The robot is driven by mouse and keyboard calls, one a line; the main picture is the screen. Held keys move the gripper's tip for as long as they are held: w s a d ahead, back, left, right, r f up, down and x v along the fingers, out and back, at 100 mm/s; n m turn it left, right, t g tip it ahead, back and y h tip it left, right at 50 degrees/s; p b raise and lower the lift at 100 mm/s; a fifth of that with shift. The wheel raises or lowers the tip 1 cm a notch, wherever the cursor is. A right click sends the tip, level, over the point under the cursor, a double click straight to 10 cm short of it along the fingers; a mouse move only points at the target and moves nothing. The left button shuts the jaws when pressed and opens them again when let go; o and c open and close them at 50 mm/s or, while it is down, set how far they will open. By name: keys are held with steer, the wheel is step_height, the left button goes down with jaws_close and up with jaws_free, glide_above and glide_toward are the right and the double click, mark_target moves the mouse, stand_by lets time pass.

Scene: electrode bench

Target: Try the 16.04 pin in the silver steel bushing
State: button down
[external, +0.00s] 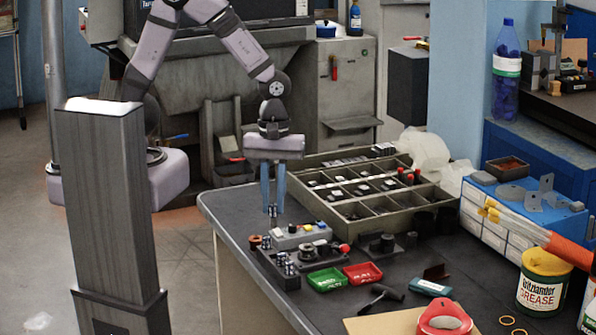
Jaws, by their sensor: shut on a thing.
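My gripper (273,208) points straight down over the left part of the bench, its two long blue fingers close together. It is shut on a small silver pin (272,211), whose top shows between the fingertips. The pin is held upright near the left end of a grey block with small parts (295,236). Whether its lower end touches anything is hidden or too small to tell. Other silver pins (289,268) stand in a dark rack in front. Ring-shaped parts (308,251) sit beside them; which is the silver steel bushing cannot be told. Size markings are unreadable.
A compartmented tray (345,213) of small parts lies behind. A green bin (327,279) and a red bin (362,273) lie in front, with a hammer (380,296) to the right. The bench's left edge (240,262) is near the gripper.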

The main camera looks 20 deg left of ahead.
steer(key=shift+w+a+r+p, duration=0.1)
steer(key=shift+a+r+p, duration=0.2)
steer(key=shift+p, duration=0.1)
steer(key=w+d+f+p, duration=0.1)
steer(key=w+d+p, duration=0.3)
steer(key=w+d, duration=0.1)
steer(key=shift+w+d, duration=0.35)
steer(key=shift+d, duration=0.5)
steer(key=shift+f, duration=0.2)
steer(key=shift+f+b, duration=2.35)
steer(key=shift+b, duration=0.1)
